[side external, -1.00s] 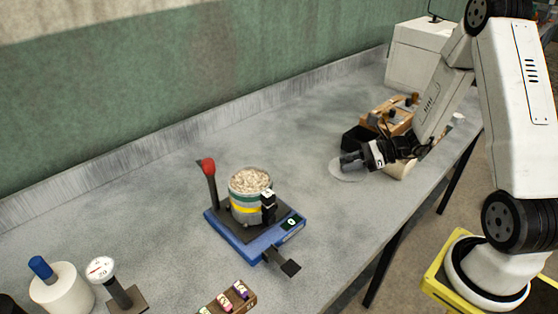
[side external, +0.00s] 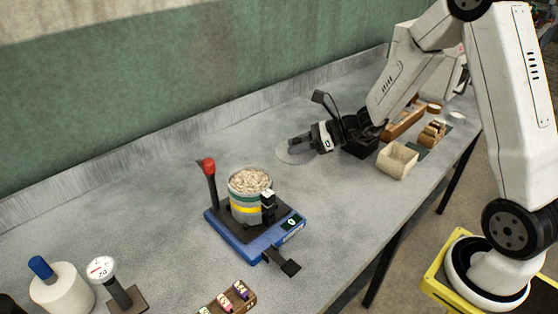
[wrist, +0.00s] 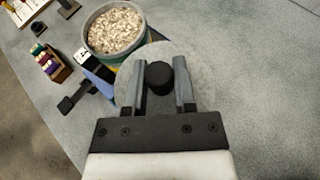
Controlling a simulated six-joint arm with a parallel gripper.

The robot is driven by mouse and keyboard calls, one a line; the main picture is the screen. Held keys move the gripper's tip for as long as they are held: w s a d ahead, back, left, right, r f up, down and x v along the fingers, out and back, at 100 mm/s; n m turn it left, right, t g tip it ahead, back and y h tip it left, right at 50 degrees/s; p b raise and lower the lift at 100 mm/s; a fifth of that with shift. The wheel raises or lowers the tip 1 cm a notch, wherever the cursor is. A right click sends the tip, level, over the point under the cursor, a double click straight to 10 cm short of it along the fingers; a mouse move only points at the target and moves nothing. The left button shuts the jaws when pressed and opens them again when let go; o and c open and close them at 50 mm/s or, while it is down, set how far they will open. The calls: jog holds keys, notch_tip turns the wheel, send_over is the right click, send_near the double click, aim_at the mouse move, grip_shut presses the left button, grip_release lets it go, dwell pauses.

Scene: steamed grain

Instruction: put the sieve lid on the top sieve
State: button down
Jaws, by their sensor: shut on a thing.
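The sieve lid is a pale, see-through disc (side external: 290,156) with a black knob (wrist: 159,76). My gripper (side external: 301,143) is shut on the knob and carries the lid to the right of the sieves and toward the wall. The lid seems to be above the bench; its height is hard to judge. The top sieve (side external: 234,182) is open and full of pale grain, above green and yellow bands, on a blue shaker (side external: 246,246). In the wrist view the sieve (wrist: 87,42) is ahead and left, its near edge partly behind the lid (wrist: 130,78).
A red-knobbed lever (side external: 209,168) stands left of the sieves, and a black clamp block (side external: 268,203) at their right. A rack of coloured pieces (side external: 232,299), a dial gauge (side external: 101,268) and a white cylinder (side external: 60,289) are in front. A beige open box (side external: 397,160) stands right.

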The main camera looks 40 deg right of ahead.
jog(key=w+a+r, duration=0.2)
jog(key=a+r, duration=0.6)
jog(key=a, duration=0.5)
jog(key=shift+w+d+f, duration=0.1)
jog(key=shift+f, duration=2.05)
jog(key=shift+w+f, duration=0.1)
jog(key=shift+f, duration=2)
jog(key=shift+f, duration=0.6)
jog(key=shift+c, duration=2.1)
grip_release()
jog(key=shift+r, duration=0.15)
jog(key=shift+r, duration=0.5)
jog(key=v, duration=1.2)
